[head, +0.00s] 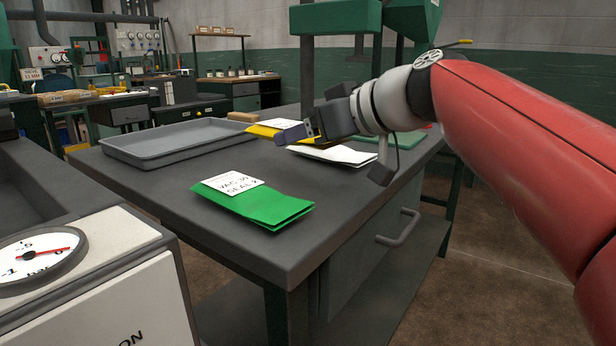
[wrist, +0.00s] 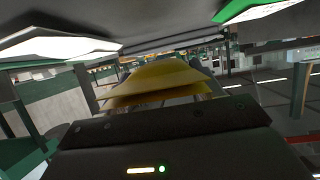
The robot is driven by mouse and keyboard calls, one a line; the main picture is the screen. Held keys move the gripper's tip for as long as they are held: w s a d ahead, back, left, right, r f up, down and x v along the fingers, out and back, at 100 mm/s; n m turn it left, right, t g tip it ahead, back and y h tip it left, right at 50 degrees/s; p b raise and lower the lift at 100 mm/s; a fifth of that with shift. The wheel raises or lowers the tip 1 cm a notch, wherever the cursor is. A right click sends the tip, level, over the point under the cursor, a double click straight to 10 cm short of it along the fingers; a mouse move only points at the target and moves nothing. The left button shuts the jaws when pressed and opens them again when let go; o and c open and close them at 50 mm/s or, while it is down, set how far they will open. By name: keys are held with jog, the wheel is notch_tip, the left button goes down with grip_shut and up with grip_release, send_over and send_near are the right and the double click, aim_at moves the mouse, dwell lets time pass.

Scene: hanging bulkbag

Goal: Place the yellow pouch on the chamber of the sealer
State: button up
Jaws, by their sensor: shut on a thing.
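The yellow pouch (head: 262,130) is at the far side of the grey table in the head view, partly hidden behind my gripper. My gripper (head: 293,133) is shut on it. In the wrist view the yellow pouch (wrist: 165,78) stretches out straight ahead of the gripper body. I cannot tell whether the pouch is clear of the table top. The sealer (head: 110,240) is at the lower left, a white-and-grey machine with a round dial gauge (head: 38,255). Its grey chamber (head: 35,185) is cut off by the left picture edge.
A green pouch (head: 265,205) with a white label lies near the front of the table (head: 190,170). A white pouch (head: 335,155) lies beside my gripper. An empty grey tray (head: 180,140) is at the table's left back. A drawer handle (head: 400,230) sticks out on the right.

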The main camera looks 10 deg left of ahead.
aim_at(309, 181)
jog(key=shift+f+b, duration=0.75)
jog(key=shift+f, duration=2)
jog(key=shift+f, duration=0.15)
jog(key=o, duration=1)
jog(key=shift+o, duration=0.2)
jog(key=shift+d+p, duration=0.1)
jog(key=shift+p, duration=0.2)
